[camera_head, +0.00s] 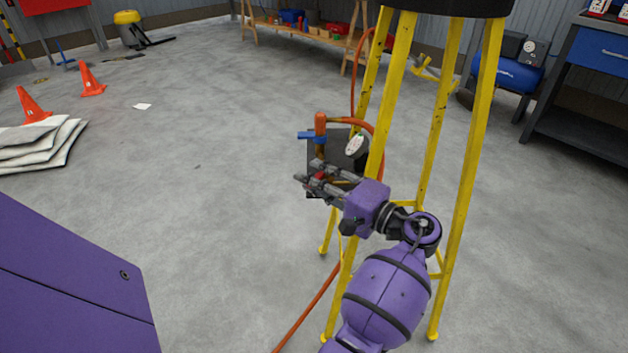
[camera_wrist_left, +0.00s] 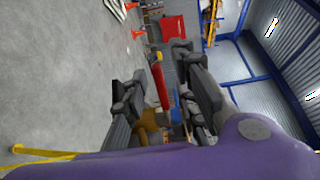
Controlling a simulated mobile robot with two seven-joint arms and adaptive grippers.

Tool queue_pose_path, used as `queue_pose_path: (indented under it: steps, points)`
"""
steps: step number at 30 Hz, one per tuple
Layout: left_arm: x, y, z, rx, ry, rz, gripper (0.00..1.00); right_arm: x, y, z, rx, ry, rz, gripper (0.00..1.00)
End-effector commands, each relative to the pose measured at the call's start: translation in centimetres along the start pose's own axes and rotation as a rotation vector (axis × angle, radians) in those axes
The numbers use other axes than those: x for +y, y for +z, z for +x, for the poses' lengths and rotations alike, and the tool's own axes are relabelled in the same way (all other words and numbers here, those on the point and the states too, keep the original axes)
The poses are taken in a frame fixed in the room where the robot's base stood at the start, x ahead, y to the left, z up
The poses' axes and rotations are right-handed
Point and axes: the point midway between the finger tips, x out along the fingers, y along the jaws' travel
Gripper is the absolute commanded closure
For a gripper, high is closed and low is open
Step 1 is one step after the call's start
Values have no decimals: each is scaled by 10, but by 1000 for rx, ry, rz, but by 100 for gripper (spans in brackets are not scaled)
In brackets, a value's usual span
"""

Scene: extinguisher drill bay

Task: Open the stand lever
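The yellow-legged stand (camera_head: 399,90) carries a dark plate (camera_head: 318,152) with an orange-brown upright pipe (camera_head: 320,123), a blue handle (camera_head: 311,136) and a round gauge (camera_head: 356,145). My left gripper (camera_head: 308,173) is in front of the plate's lower part, its fingers apart. A red lever (camera_head: 320,176) shows between or just behind the fingers. In the left wrist view, the red lever (camera_wrist_left: 159,85) lies between the two spread fingers, with gaps on both sides. The blue handle (camera_wrist_left: 175,98) and a brass body (camera_wrist_left: 149,121) show beyond. The gripper hides part of the plate. My right gripper is not in view.
An orange hose (camera_head: 309,308) runs down from the plate to the floor. Orange cones (camera_head: 92,79) and stacked sheets (camera_head: 42,145) are at the left. A blue compressor (camera_head: 508,74) and a workbench (camera_head: 580,85) stand at right.

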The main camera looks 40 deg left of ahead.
Motion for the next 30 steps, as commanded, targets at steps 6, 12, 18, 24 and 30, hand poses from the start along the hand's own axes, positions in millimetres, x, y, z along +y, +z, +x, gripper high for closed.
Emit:
queue_pose_path:
  steps: [6, 12, 18, 24, 30]
  points:
    - [0, -1, -38, 5, 2, 1, 73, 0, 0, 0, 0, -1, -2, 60]
    - [0, -1, -81, 4, 2, 2, 73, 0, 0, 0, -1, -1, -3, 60]
    - [0, 0, -108, 2, 1, 0, 73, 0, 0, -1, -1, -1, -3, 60]
    - [0, 0, -117, 1, 1, -1, 73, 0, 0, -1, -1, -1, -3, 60]
    - [-1, -1, -117, 2, 1, -2, 75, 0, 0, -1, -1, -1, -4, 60]
